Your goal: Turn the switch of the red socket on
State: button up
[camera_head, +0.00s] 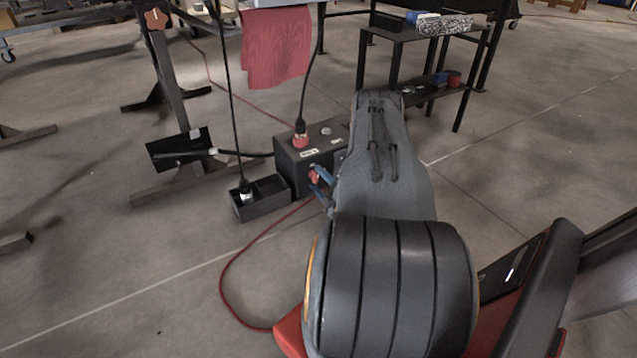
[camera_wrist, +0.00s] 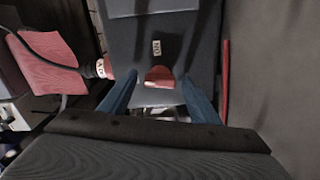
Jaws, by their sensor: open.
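The dark socket box (camera_head: 290,180) stands on the floor left of my arm. A red switch (camera_head: 314,177) is on the box's front face. In the wrist view the red switch (camera_wrist: 160,74) sits near a pale "ON" label (camera_wrist: 156,47). My gripper (camera_head: 319,180) is open, its blue fingers on either side of the switch. I cannot tell whether they touch it.
A small black open bin (camera_head: 262,208) with a plug in it stands left of the box. A red cable (camera_head: 225,283) loops over the floor. A red cloth (camera_head: 276,45) hangs behind, and a black shelf table (camera_head: 400,36) stands at the back right.

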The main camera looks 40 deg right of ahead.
jog(key=shift+c, duration=0.2)
jog(key=c, duration=1)
jog(key=shift+m+p, duration=0.7)
jog(key=shift+m, duration=0.4)
jog(key=shift+m+p, duration=0.45)
jog(key=shift+m, duration=0.45)
jog(key=shift+m+p, duration=0.8)
jog(key=shift+m, duration=1.2)
jog(key=shift+s+m+p, duration=0.1)
jog(key=shift+m+p, duration=0.4)
jog(key=shift+m, duration=2.3)
jog(key=shift+m+p, duration=0.3)
jog(key=shift+m, duration=0.7)
